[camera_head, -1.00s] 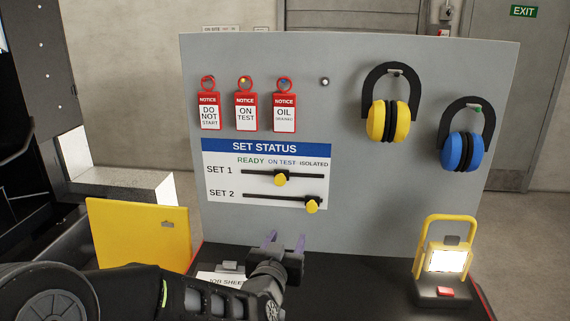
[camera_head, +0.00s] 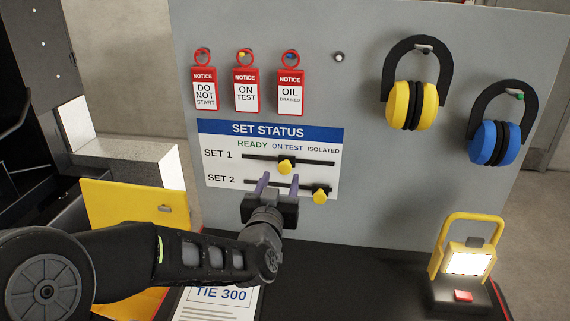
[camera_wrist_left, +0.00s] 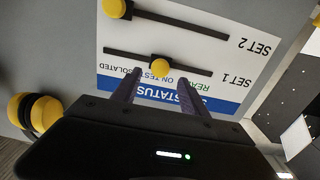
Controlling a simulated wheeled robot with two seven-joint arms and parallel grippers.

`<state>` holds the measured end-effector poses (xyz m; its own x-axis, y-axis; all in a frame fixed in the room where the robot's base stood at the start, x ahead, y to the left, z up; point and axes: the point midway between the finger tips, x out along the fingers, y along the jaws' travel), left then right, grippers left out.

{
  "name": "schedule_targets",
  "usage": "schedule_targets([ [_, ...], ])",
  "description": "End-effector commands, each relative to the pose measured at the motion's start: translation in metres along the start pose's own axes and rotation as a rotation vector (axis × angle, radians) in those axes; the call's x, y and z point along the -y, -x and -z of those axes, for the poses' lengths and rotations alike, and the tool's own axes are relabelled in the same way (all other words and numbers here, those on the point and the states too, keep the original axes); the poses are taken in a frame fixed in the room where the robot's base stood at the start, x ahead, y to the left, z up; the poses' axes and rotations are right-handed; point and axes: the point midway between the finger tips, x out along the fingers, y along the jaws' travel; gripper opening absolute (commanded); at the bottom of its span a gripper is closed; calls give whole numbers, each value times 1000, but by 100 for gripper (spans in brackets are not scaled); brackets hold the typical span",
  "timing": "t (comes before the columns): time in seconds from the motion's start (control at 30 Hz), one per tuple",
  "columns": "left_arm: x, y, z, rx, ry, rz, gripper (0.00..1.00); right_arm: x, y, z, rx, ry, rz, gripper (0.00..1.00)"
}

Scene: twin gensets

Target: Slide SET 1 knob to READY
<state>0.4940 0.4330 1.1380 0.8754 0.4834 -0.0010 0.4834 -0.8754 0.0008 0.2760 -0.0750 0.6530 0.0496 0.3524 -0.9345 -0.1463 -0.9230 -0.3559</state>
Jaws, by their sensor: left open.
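The SET STATUS board (camera_head: 215,153) has two black slots with yellow knobs. The SET 1 knob (camera_head: 286,167) stands at the middle of its slot, under ON TEST. The SET 2 knob (camera_head: 320,197) stands near the right end of its slot, under ISOLATED. My left gripper (camera_head: 277,184) is open and empty, its purple fingers pointing up at the board just below the SET 1 knob. In the left wrist view, upside down, the SET 1 knob (camera_wrist_left: 159,68) shows beyond and between the fingertips (camera_wrist_left: 162,82), not visibly gripped. My right gripper is out of view.
Red notice tags (camera_head: 246,90) hang above the board. Yellow earmuffs (camera_head: 410,105) and blue earmuffs (camera_head: 495,142) hang at the right. A work lamp (camera_head: 467,262) stands on the black table (camera_head: 370,285); a yellow panel (camera_head: 125,205) is at the left.

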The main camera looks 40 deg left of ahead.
Motion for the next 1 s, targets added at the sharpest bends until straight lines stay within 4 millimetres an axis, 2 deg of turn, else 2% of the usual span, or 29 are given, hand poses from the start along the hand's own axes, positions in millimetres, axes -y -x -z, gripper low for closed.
schedule_targets([
  [0.17, 0, -18, 4, 3, -4, -1, 52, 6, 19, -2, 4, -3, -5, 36],
  [0.3, 0, -42, 2, 0, -3, -1, 52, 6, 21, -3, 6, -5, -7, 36],
  [0.5, 0, -65, 1, 0, -2, -1, 52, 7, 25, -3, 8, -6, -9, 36],
  [0.87, 0, -70, 0, -1, -1, -1, 51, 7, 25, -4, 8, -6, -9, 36],
  [1.0, 0, -70, 0, -1, -1, -1, 39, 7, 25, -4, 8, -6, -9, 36],
])
